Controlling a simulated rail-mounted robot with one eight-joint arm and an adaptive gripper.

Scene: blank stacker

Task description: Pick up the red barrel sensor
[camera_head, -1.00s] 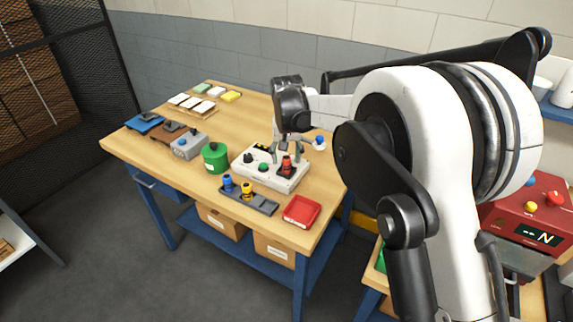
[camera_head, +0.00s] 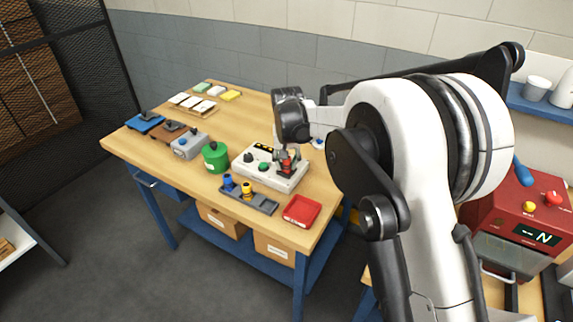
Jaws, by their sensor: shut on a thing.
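The fingers hide much of the sensor. The sensor still appears to be at the box's top; I cannot tell whether its base touches it.
A grey tray (camera_head: 262,206) with blue and yellow barrel pieces lies in front of the box. A red tray (camera_head: 301,210) is at the table's front right. A green canister (camera_head: 215,156) stands to the left. A red machine (camera_head: 515,215) is at the far right.

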